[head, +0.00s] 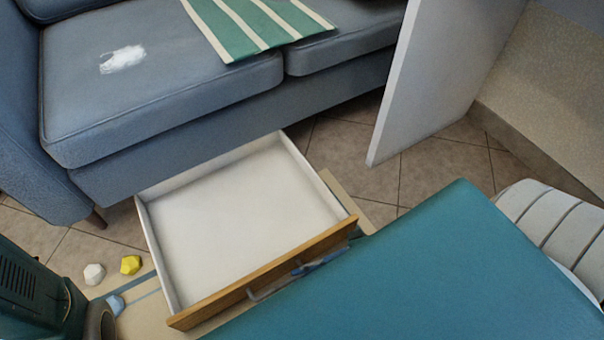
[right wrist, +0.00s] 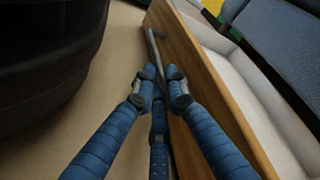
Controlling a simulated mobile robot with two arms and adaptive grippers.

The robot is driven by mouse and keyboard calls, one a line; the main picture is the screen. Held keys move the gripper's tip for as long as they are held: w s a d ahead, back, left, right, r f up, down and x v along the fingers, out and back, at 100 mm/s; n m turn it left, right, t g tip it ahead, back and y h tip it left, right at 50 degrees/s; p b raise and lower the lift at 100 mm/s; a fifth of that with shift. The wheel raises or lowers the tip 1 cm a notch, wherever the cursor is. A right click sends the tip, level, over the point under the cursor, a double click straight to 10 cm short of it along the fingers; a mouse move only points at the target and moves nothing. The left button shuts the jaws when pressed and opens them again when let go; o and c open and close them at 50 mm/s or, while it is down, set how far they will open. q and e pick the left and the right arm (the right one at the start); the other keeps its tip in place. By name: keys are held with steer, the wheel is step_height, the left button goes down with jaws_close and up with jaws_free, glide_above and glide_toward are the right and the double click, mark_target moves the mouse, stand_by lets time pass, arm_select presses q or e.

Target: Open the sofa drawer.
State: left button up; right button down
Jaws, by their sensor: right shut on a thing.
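The sofa drawer (head: 225,220) is pulled well out from under the blue-grey sofa (head: 165,85). Its white inside is empty and its front (head: 275,272) is a brown wooden panel. A thin grey bar handle (head: 262,293) runs along that front. My right gripper (head: 322,262) is at the handle, partly hidden behind a teal surface in the head view. In the right wrist view, its blue fingers (right wrist: 161,84) are shut on the handle bar (right wrist: 153,48) beside the wooden front (right wrist: 190,65). My left gripper is not in view.
A white (head: 94,273), a yellow (head: 130,264) and a blue small faceted block (head: 115,304) lie on the floor left of the drawer. A white upright panel (head: 425,75) stands to the right of the sofa. Tiled floor shows between the drawer and panel.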

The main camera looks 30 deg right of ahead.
steer(key=shift+w+a+r, duration=0.15)
steer(key=shift+r, duration=0.25)
steer(key=c, duration=1.8)
jaws_free()
steer(key=shift+c, duration=0.2)
steer(key=shift+f, duration=0.1)
steer(key=v, duration=1.2)
steer(key=shift+f, duration=0.1)
